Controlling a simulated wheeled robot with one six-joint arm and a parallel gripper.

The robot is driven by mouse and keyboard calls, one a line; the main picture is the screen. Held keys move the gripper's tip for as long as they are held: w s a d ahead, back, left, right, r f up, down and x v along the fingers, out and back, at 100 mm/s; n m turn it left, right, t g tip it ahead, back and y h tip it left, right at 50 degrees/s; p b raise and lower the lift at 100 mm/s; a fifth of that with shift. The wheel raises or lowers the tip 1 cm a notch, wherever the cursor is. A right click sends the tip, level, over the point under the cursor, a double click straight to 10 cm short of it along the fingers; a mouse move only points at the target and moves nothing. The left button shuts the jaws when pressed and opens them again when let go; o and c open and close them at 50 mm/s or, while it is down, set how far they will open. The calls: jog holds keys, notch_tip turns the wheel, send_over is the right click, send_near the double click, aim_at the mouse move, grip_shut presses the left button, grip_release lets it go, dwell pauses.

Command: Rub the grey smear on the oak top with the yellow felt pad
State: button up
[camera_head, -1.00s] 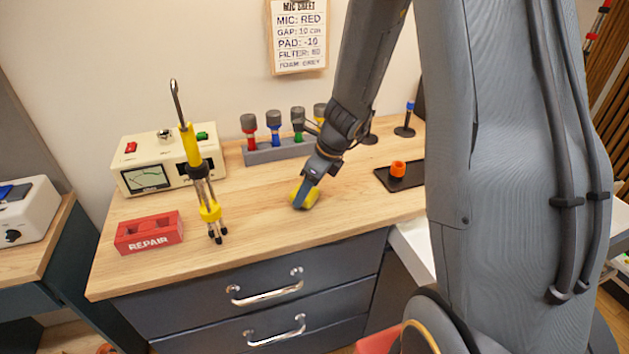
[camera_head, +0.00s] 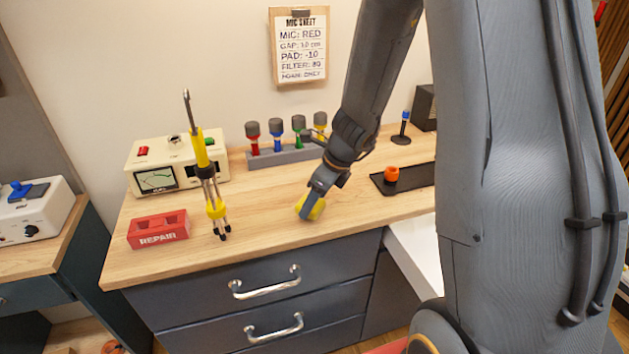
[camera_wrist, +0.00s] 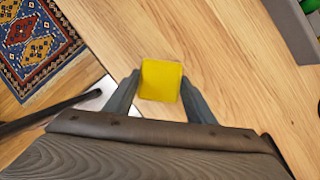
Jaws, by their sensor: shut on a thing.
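The yellow felt pad (camera_wrist: 160,81) is held between the two fingers of my gripper (camera_wrist: 160,100) in the wrist view. In the head view my gripper (camera_head: 310,207) is shut on the yellow pad (camera_head: 317,209), low over the oak top (camera_head: 270,210) near its front middle. I cannot tell whether the pad touches the wood. No grey smear can be made out on the oak top in either view; my gripper and the pad hide part of the wood.
A meter box (camera_head: 155,180), a grey rack (camera_head: 285,156) of coloured mics and a dark tray (camera_head: 415,182) with an orange piece (camera_head: 391,173) stand around. Bare oak lies between.

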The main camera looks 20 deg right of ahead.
jog(key=shift+r+p, duration=2.8)
jog(key=shift+p, duration=0.15)
